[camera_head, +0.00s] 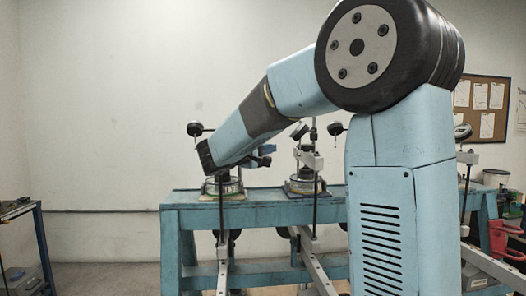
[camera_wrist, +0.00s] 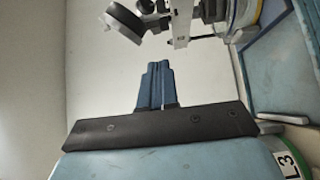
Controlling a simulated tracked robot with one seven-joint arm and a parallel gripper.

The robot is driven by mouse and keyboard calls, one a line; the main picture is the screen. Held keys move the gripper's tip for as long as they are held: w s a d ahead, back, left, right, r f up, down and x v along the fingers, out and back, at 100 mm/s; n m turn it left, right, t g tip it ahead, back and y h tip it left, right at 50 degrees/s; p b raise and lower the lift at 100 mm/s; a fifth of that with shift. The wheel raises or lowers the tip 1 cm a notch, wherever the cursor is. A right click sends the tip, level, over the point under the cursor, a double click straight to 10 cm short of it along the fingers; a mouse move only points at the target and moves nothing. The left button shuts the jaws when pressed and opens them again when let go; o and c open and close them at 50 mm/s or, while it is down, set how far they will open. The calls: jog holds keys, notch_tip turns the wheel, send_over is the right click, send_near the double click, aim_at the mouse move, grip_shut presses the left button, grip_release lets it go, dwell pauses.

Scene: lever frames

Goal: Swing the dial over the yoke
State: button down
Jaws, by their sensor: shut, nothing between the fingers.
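My gripper (camera_wrist: 156,72) is shut and empty in the wrist view, its two blue fingers side by side. In the head view my gripper (camera_head: 266,156) shows small, between the left and middle lever frames. A dark round disc, apparently the dial (camera_wrist: 124,20), is tilted at the top of the wrist view, beyond the fingertips and apart from them. It seems to be the tilted dark disc on the middle frame in the head view (camera_head: 299,131). A pale metal bracket, perhaps the yoke (camera_wrist: 180,24), stands beside it; I cannot tell for sure.
A teal bench (camera_head: 262,208) carries the lever frames on round bases. The left base (camera_head: 222,187) is under my wrist. A ring labelled L3 (camera_wrist: 289,164) is close at the lower right of the wrist view. My arm hides part of the bench. A side cart (camera_head: 20,245) stands far left.

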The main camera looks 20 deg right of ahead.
jog(key=w+d, duration=0.1)
jog(key=d, duration=0.7)
jog(key=shift+w+d, duration=0.15)
jog(key=shift+w, duration=0.2)
